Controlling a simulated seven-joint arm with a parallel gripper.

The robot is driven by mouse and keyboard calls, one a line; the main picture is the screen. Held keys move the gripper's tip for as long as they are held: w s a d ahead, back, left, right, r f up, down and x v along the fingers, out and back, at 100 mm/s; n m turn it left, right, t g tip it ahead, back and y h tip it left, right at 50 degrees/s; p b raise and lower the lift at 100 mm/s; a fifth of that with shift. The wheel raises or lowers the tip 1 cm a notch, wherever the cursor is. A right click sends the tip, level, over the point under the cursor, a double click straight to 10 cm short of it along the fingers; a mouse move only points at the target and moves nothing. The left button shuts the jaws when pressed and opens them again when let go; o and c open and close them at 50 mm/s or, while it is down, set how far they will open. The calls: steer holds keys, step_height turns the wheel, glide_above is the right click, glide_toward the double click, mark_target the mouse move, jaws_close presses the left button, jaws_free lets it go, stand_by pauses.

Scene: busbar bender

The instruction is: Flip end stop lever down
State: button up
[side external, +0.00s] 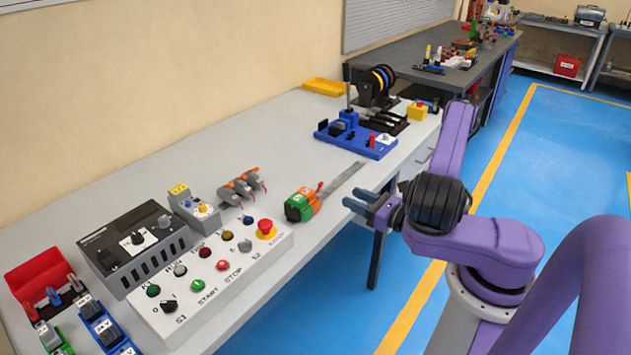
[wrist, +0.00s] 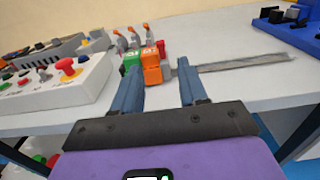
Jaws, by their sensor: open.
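The blue-based bender (side external: 362,138) stands toward the far end of the bench, with a tall upright black handle and a short red upright lever (side external: 372,140) at its front. I cannot tell for sure which part is the end stop lever. Only part of the blue base (wrist: 290,28) shows at the upper right of the wrist view. My gripper (side external: 352,196) is open and empty at the bench's front edge, apart from the bender. In the wrist view, its fingers (wrist: 160,82) point toward a green and orange block (wrist: 151,66).
A flat grey metal bar (side external: 343,181) lies right of the green and orange block (side external: 303,203). Bare bench lies behind the bar.

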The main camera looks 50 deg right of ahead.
mark_target(322, 184)
steer(key=w, duration=1.3)
steer(key=shift+w, duration=0.4)
steer(key=shift+c, duration=0.3)
jaws_close()
